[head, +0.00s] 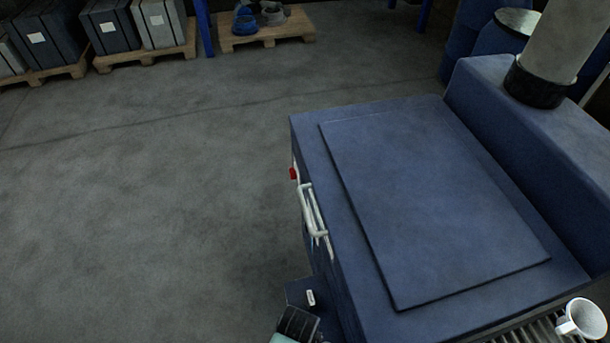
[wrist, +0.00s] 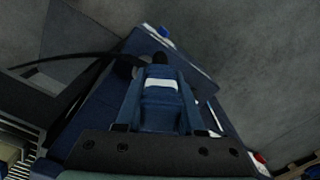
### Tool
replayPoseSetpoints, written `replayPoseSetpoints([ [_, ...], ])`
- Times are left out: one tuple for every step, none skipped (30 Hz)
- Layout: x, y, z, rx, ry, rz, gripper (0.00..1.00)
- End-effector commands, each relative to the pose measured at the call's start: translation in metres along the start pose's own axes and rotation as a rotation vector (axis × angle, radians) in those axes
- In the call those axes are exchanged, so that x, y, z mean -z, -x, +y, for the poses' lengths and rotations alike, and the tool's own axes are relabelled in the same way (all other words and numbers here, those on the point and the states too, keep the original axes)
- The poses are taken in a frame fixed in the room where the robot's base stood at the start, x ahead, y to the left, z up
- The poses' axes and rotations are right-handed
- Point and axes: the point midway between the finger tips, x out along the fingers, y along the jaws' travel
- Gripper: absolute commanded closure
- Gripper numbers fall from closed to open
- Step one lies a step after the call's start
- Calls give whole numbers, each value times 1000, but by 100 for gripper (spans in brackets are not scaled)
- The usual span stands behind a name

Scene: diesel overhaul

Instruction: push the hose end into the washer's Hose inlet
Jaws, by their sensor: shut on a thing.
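The washer (head: 430,190) is a large blue cabinet with a flat lid on the right of the head view. A small dark blue block with a white label (head: 303,292) juts from its left side near the bottom; I cannot read the label. My gripper (wrist: 160,78) is shut on the hose end (wrist: 160,88), a blue piece with a pale band and a dark tip. The tip points at dark blue surfaces beyond. I cannot make out the inlet opening or whether the tip touches it.
A black hose (wrist: 65,60) curves away left in the wrist view. A pale handle (head: 312,212) and a red part (head: 293,173) stick out from the washer's left side. The floor left of the washer is clear.

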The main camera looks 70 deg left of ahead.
Motion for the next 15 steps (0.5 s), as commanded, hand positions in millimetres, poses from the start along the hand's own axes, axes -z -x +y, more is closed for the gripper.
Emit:
replayPoseSetpoints([
  [6,-5,2,1,-2,5,100],
  [10,-6,4,2,-2,6,100],
  [14,-8,6,2,-2,6,100],
  [18,-10,8,1,-3,6,100],
  [21,-12,10,1,-2,6,100],
  [26,-14,13,1,-2,7,100],
  [30,-15,15,1,-3,7,100],
  [34,-17,17,1,-2,6,100],
  [38,-19,20,1,-2,6,100],
  [42,-20,22,1,-3,7,100],
  [46,-22,24,2,-2,7,100],
  [50,-24,27,2,-2,5,100],
  [50,-30,28,1,-1,4,100],
  [52,-33,29,1,-1,4,100],
  [55,-37,30,2,-1,5,100],
])
